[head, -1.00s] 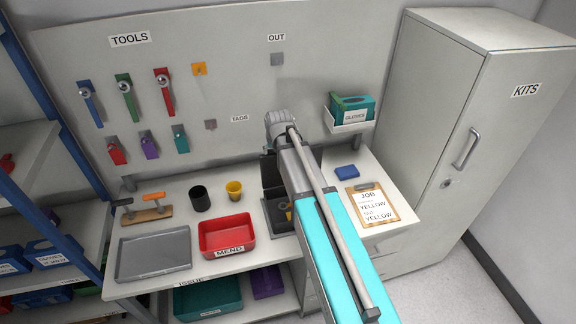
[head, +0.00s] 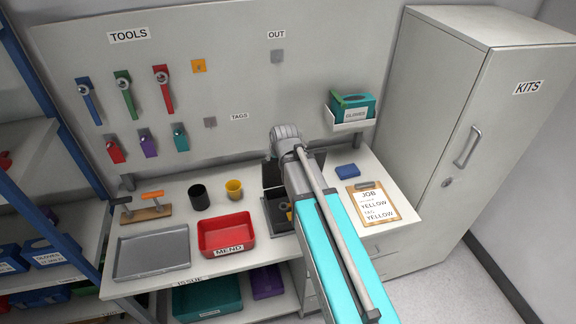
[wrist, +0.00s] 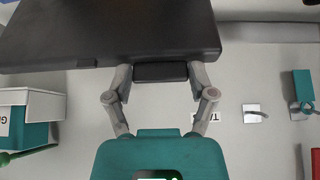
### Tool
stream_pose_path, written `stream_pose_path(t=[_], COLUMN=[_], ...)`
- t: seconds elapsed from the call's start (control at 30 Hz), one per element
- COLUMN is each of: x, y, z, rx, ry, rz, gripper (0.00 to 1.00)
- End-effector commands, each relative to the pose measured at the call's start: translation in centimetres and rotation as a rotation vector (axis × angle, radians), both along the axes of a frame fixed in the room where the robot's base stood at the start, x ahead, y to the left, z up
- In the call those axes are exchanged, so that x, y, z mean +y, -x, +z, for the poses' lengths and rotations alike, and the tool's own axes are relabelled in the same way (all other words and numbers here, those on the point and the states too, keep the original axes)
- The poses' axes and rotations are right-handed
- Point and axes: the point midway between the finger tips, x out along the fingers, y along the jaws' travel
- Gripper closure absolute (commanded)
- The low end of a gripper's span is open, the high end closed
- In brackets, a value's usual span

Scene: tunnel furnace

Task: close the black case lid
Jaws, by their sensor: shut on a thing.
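The black case (head: 272,222) stands on the bench behind my arm, with some dark and yellow contents partly showing. Its black lid (head: 271,174) stands up at the back of the case, largely hidden by my arm. In the wrist view the lid (wrist: 110,30) is a broad dark panel across the top left. My gripper (wrist: 160,73) has its two fingers on either side of a black tab at the lid's edge and is shut on it. In the head view my arm hides the fingers.
A red MEND tray (head: 227,251), a yellow cup (head: 234,189) and a black cup (head: 199,197) stand left of the case. A blue block (head: 347,171) and a job clipboard (head: 371,204) lie to its right. A glove box (head: 353,108) hangs on the back panel.

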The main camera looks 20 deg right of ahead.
Motion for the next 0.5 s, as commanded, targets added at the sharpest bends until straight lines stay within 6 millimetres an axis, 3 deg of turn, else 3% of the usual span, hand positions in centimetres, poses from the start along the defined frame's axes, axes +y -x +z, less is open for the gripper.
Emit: stream_pose_path(t=[0.5], x=[0.0], y=[4.0], z=[-1.0], rx=[-0.122], ry=[-0.001], rz=[-0.001], gripper=[0.55])
